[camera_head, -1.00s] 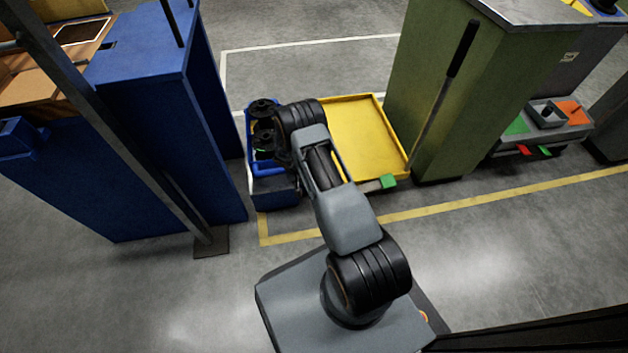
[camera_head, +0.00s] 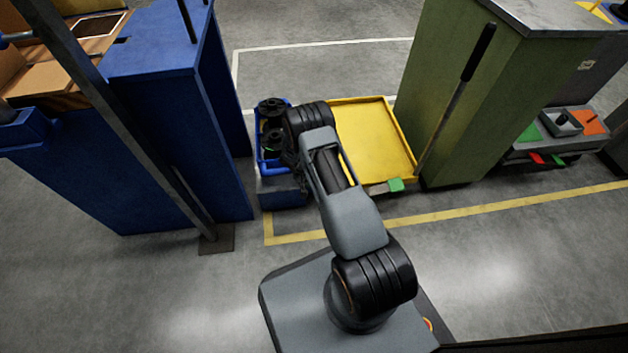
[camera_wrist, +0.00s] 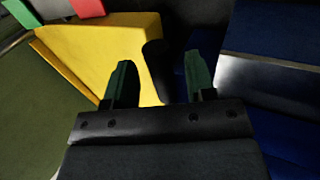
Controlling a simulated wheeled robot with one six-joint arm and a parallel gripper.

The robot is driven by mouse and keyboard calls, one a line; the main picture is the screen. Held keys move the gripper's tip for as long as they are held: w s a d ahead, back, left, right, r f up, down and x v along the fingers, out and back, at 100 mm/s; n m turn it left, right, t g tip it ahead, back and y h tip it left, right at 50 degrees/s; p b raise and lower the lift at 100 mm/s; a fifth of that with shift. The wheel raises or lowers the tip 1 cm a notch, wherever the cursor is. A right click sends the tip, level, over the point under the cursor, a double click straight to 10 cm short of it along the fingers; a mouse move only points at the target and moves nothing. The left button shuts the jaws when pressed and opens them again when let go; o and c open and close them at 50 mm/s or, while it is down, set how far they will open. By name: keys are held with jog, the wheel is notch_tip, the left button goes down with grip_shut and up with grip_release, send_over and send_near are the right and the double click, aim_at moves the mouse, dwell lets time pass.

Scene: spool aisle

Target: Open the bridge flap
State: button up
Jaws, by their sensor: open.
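A yellow panel with raised edges (camera_head: 372,140) lies low between a blue crate (camera_head: 284,187) and a tall green cabinet (camera_head: 455,110); I cannot tell for sure whether it is the bridge flap. A small green tab (camera_head: 396,185) shows at its front edge. In the wrist view the yellow panel (camera_wrist: 95,50) fills the upper left, with green and red tabs beyond it. My gripper (camera_wrist: 155,80) is open, its two dark green fingers apart. A black round-ended bar (camera_wrist: 157,70) shows between the fingers; I cannot tell whether they touch it. In the head view my arm hides the gripper.
A tall blue cabinet (camera_head: 160,100) and a slanting grey post (camera_head: 130,125) stand at left. A black-handled rod (camera_head: 478,55) leans by the green cabinet. Black spools (camera_head: 270,108) sit in the blue crate. Yellow floor tape (camera_head: 460,219) runs across. The floor at front right is clear.

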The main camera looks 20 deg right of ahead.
jog(key=p+v, duration=0.5)
jog(key=v, duration=0.8)
jog(key=shift+r, duration=0.4)
jog(key=shift+w+a, duration=0.1)
